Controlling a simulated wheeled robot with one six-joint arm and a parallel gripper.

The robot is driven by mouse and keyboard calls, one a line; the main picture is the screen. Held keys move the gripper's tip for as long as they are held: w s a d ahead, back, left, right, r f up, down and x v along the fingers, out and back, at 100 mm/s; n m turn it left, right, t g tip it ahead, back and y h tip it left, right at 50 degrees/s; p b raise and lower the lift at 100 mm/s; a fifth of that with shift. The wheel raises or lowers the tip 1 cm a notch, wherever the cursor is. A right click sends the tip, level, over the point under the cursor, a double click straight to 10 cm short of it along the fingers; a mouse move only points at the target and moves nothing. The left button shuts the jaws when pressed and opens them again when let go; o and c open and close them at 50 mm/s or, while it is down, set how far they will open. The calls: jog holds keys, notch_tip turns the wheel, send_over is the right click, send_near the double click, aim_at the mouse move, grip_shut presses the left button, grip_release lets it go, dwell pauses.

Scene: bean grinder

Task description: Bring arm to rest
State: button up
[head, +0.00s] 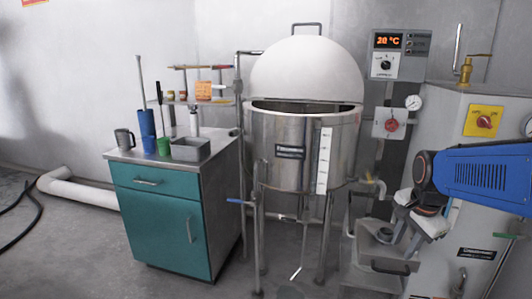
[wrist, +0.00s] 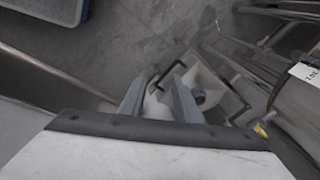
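My arm (head: 482,175) reaches in from the right edge in the head view, with a blue link and a dark wrist. My gripper (head: 405,238) hangs tilted downward in front of the grey machine at the right. In the wrist view my gripper (wrist: 163,76) shows two grey fingers apart, with nothing seen held between them. Below the fingers is a pale metal box-like unit (wrist: 205,88) with a dark round opening. The same low metal unit (head: 375,250) shows in the head view, left of and below my gripper. I cannot tell the exact gap between them.
A steel kettle (head: 285,150) with a raised dome lid (head: 305,70) stands on legs in the middle. A teal cabinet (head: 160,220) with cups and a grey bin (head: 190,148) is at the left. A grey machine (head: 475,205) stands close behind my arm.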

jog(key=s+a+n+t, duration=0.1)
jog(key=s+a+n, duration=0.3)
jog(key=s+n, duration=0.3)
jog(key=s+a+f+n, duration=0.1)
jog(key=s+a+n, duration=0.3)
jog(key=s+n, duration=0.3)
jog(key=s, duration=0.3)
jog(key=shift+a+n+t+y, duration=0.3)
jog(key=shift+n+t, duration=0.1)
